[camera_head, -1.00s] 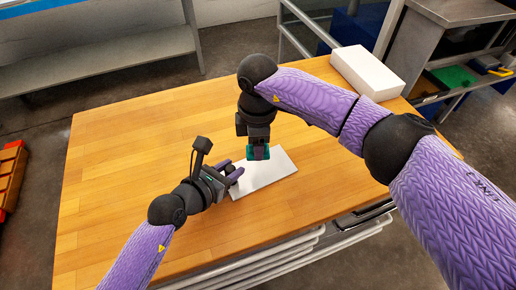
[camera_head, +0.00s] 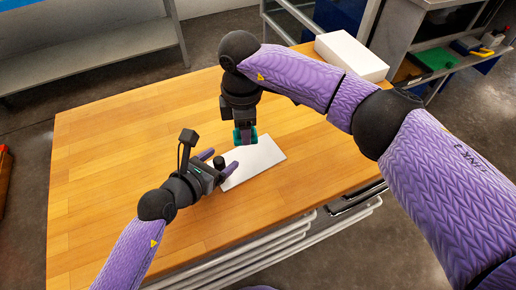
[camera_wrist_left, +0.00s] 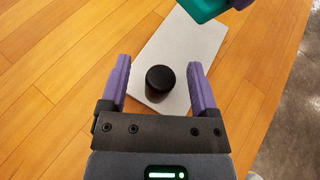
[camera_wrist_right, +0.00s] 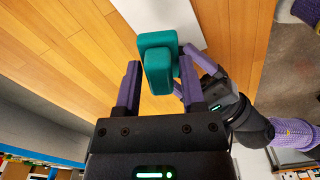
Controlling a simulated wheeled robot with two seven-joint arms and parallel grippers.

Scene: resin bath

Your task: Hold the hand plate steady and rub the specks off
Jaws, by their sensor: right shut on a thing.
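The hand plate (camera_head: 262,163) is a flat pale grey-white rectangle lying on the wooden table, with a black round knob (camera_wrist_left: 160,80) standing near one end. My left gripper (camera_head: 212,166) is low at the plate's left end. In the left wrist view its purple fingers (camera_wrist_left: 160,84) stand open on either side of the knob, with gaps on both sides. My right gripper (camera_wrist_right: 158,82) is shut on a teal block (camera_wrist_right: 155,62). It holds the block over or just beyond the plate's far edge; contact with the plate is unclear. I can make out no specks on the plate.
The wooden table (camera_head: 110,170) is clear to the left and behind. A white box (camera_head: 350,55) sits at its far right corner. A metal shelf unit (camera_head: 90,60) stands behind left, and a cart with coloured items (camera_head: 440,60) stands behind right.

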